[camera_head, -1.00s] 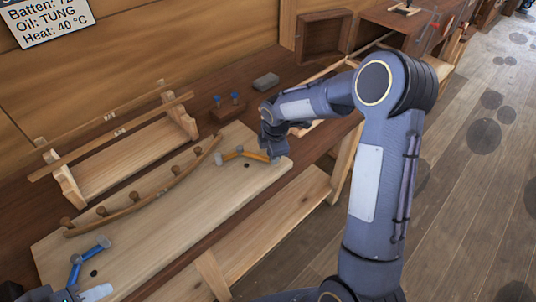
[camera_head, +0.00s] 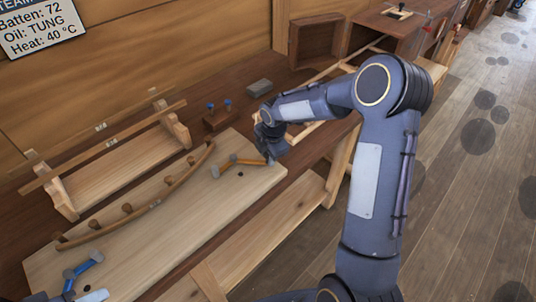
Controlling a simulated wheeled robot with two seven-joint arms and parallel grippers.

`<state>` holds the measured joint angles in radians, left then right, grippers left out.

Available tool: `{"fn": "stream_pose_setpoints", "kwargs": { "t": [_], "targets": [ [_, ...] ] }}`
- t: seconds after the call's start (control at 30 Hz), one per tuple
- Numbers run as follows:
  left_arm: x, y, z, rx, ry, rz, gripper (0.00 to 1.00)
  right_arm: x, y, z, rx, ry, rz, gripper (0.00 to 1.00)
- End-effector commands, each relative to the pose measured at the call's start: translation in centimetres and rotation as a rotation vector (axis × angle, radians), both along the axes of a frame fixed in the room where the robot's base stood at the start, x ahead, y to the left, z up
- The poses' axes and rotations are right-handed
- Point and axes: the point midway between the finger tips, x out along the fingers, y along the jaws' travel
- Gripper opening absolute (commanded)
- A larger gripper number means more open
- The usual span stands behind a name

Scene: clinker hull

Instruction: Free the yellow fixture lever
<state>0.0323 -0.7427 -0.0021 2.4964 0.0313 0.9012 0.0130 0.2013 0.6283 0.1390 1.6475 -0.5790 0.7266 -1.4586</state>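The yellow fixture lever (camera_head: 251,162) lies at the far right end of the pale board (camera_head: 215,218). It is a bent yellow-orange arm with a grey end block on its left. My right gripper (camera_head: 270,158) is right at the lever's right end. Its fingers are small and dark there, so I cannot tell whether they are open, shut or gripping it. A curved wooden batten (camera_head: 157,203) with several round pegs lies along the board. A blue lever (camera_head: 82,267) sits at the board's near left. A part of my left gripper (camera_head: 92,296) shows at the bottom edge; its state is unclear.
A wooden rack (camera_head: 118,163) with long strips stands behind the board. A small block with blue-topped pegs (camera_head: 219,115) and a grey block (camera_head: 259,88) are beyond it. An open wooden box (camera_head: 318,42) stands farther back. The floor at right is open.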

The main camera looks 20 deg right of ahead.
Motion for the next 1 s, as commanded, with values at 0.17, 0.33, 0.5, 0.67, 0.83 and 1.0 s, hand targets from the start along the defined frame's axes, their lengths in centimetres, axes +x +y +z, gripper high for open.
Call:
{"fn": "stream_pose_setpoints", "kwargs": {
  "t": [0.17, 0.33, 0.5, 0.67, 0.83, 1.0],
  "targets": [
    [0.0, 0.0, 0.0, 0.000, 0.000, 0.000, 0.36, 0.1, -0.1, 0.1, -0.001, -0.005, 0.000, 0.50],
    [0.0, 0.0, 0.0, 0.000, 0.000, 0.000, 0.36, 0.1, -0.1, 0.1, -0.001, -0.004, 0.000, 0.50],
    [0.0, 0.0, -0.1, 0.000, 0.000, 0.000, 0.36, 0.0, -0.1, 0.6, -0.001, -0.005, -0.001, 0.50],
    [0.0, 0.0, -0.6, 0.000, 0.000, 0.000, 0.36, -0.4, -0.2, 2.8, -0.001, -0.009, -0.003, 0.50],
    [0.0, 0.0, -0.9, 0.000, 0.000, 0.000, 0.36, -0.9, -0.3, 5.7, -0.001, -0.008, -0.002, 0.50],
    [0.0, 0.0, -1.1, 0.000, 0.000, 0.000, 0.36, -1.3, -0.3, 7.4, -0.002, -0.006, -0.001, 0.50]
  ]
}}
